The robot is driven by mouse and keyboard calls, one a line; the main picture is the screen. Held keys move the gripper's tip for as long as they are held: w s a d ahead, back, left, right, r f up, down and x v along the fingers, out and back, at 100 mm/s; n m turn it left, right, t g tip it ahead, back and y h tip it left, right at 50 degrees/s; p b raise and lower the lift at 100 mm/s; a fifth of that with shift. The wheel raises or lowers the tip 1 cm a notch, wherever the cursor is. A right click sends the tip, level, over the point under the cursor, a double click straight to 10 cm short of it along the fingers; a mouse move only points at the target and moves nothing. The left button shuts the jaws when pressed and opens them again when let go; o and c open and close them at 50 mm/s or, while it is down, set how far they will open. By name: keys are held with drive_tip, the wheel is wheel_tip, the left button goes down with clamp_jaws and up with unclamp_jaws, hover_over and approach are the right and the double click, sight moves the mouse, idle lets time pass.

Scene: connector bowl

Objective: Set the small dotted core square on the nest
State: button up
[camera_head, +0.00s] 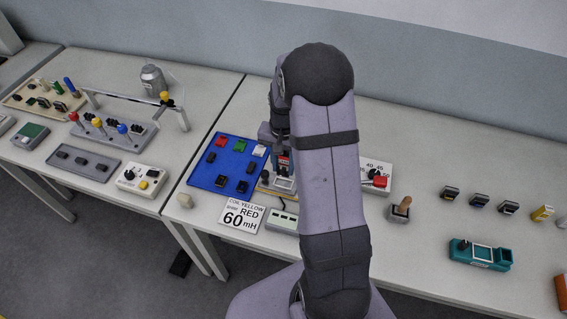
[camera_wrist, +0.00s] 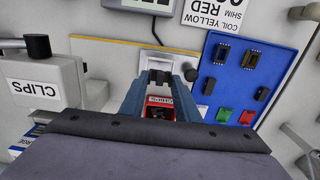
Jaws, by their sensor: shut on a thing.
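My gripper (camera_wrist: 160,80) is shut on a small dark piece (camera_wrist: 160,76) between its fingertips, taken to be the core. Its dots cannot be made out. In the wrist view the pale nest plate (camera_wrist: 155,58) lies just beyond the fingertips, on a yellow-edged board. I cannot tell whether the piece touches it. In the head view my gripper (camera_head: 283,166) is over the nest plate (camera_head: 284,184), partly hidden by my arm. A red labelled part (camera_wrist: 160,104) shows between the fingers. Several dark pieces lie on the blue mat (camera_head: 201,181).
The blue mat (camera_wrist: 209,62) also bears red, green and white pieces. A 60 mH sign (camera_head: 241,216) and a small display box (camera_head: 283,220) are in front. A CLIPS box (camera_wrist: 40,85) stands beside the board. A stamp (camera_head: 400,209) and teal fixture (camera_head: 480,254) are farther right.

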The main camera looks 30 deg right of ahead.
sight(283, 175)
drive_tip(key=shift+f+b, duration=1.5)
drive_tip(key=shift+f, duration=1.05)
drive_tip(key=shift+f, duration=0.1)
drive_tip(key=o, duration=1.1)
drive_tip(key=shift+r+b, duration=1.15)
drive_tip(key=shift+r, duration=2.55)
